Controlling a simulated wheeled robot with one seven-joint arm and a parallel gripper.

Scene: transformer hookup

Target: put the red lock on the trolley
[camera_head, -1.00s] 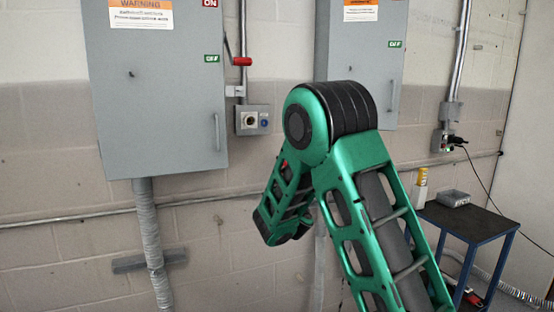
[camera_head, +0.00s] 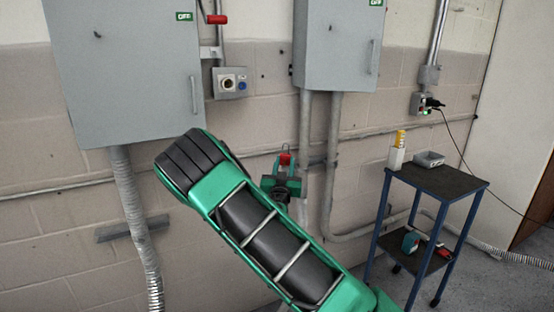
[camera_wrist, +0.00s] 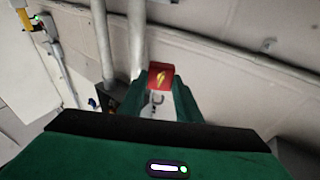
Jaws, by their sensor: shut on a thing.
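The red lock (camera_head: 285,158) shows small at the tip of my gripper (camera_head: 284,172) in the head view, in front of the wall and left of the trolley. In the wrist view the red lock (camera_wrist: 160,77) has a yellow mark and a metal shackle, and sits between the two green fingers of my gripper (camera_wrist: 159,88), which are shut on it. The trolley (camera_head: 455,186) stands at the right with a dark top and blue legs. The gripper is apart from the trolley.
On the trolley top stand a white holder with a yellow item (camera_head: 398,150) and a grey tray (camera_head: 430,159); its right and front parts are bare. A teal item (camera_head: 410,241) lies on the lower shelf. Grey cabinets (camera_head: 338,45) and conduits (camera_head: 329,165) line the wall.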

